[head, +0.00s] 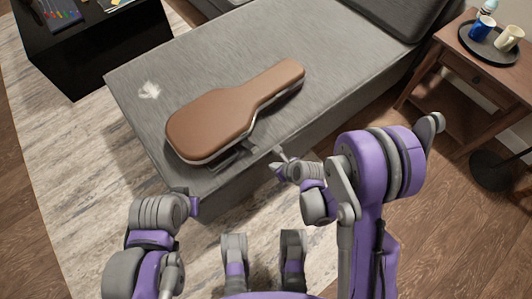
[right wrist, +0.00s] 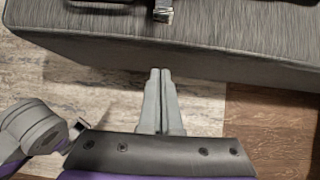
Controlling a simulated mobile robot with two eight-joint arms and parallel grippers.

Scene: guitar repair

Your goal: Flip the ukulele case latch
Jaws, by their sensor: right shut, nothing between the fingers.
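The brown ukulele case (head: 225,115) lies closed on the grey couch seat. Its dark lower shell edge faces me. In the right wrist view a small metal latch (right wrist: 163,14) shows at the top edge on the case's side. My right gripper (head: 279,163) is near the couch's front edge, just right of the case and apart from it. In the right wrist view the right gripper's fingers (right wrist: 160,72) are together, empty, and point toward the latch with a gap between. My left arm is low at the left; its gripper (head: 192,203) is partly hidden and its jaws are unclear.
The grey couch (head: 330,70) has free room around the case, with a white patch (head: 149,90) on its left part. A wooden side table (head: 455,55) with a dark tray and cups stands at right. A black table (head: 80,50) stands at upper left.

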